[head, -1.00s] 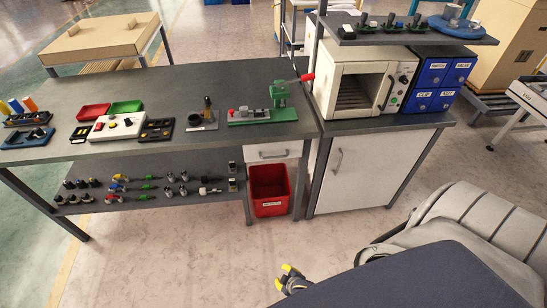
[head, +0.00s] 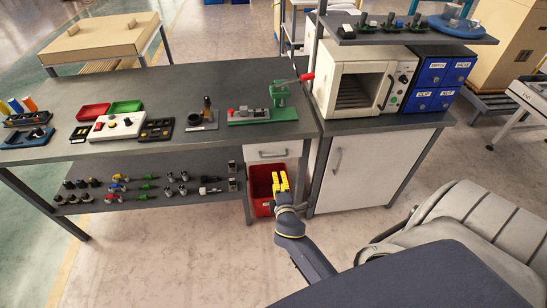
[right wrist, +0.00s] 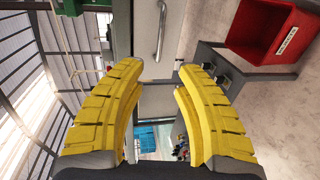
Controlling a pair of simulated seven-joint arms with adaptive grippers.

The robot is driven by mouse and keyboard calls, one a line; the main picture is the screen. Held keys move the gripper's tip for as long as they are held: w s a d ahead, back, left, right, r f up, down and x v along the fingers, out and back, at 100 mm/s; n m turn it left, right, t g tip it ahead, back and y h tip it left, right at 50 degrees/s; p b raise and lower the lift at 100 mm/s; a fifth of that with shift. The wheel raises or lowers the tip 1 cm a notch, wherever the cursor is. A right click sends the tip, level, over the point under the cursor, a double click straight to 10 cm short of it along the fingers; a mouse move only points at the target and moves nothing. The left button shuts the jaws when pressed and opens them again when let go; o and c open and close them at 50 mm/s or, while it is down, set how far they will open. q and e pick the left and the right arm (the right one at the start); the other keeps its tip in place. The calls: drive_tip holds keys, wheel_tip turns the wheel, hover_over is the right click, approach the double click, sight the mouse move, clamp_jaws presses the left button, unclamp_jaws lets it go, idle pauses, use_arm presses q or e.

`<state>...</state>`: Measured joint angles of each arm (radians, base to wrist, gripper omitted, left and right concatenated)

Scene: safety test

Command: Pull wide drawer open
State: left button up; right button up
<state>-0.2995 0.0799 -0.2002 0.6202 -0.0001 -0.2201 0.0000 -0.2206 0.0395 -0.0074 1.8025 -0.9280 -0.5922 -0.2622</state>
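The white drawer (head: 272,151) with a bar handle (head: 273,155) sits under the right end of the workbench, above a red bin. It looks shut. My right gripper (head: 281,183) is in front of the red bin in the head view, lower in the picture than the drawer. In the right wrist view, my right gripper (right wrist: 160,76) has its yellow fingers apart with nothing between them. The drawer front (right wrist: 145,48) and its handle (right wrist: 161,28) show upright beyond the fingertips, apart from them. My left gripper is not in view.
The red bin (head: 261,190) stands under the drawer; it also shows in the right wrist view (right wrist: 270,30). A white cabinet (head: 352,172) stands to the right. The lower shelf (head: 130,205) holds small parts. A grey seat (head: 460,225) is at lower right.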

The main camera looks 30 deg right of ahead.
sight(273, 157)
drive_tip(key=x, duration=1.6)
drive_tip(key=shift+o, duration=0.2)
clamp_jaws()
